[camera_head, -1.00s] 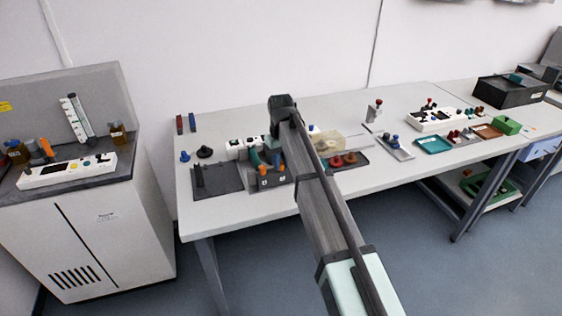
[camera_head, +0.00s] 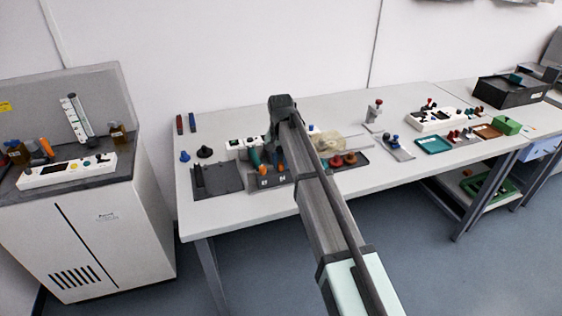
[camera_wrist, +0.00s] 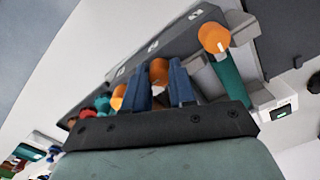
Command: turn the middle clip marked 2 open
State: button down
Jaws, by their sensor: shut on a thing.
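The grey clip block (camera_wrist: 178,38) runs diagonally across the wrist view, with white number marks on its face. Several clips with round orange ends sit along it. The middle clip's orange end (camera_wrist: 158,72) is between the two blue fingers of my gripper (camera_wrist: 163,82), which is shut on it. A neighbouring clip with a teal handle (camera_wrist: 228,78) and an orange end is to the right. Another orange end (camera_wrist: 118,98) is to the left. In the head view, my arm partly hides the block (camera_head: 262,183) and the clips. The clip's turn angle is unclear.
A dark tray (camera_head: 218,178) lies left of the block, and red knobs (camera_head: 350,158) sit on a dark tray to its right. White parts (camera_head: 240,143) stand behind the block.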

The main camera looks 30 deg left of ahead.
aim_at(281, 163)
dwell(0.4)
jog(key=c, duration=0.9)
grip_release()
notch_tip(281, 163, up, 14)
jog(key=shift+f, duration=0.1)
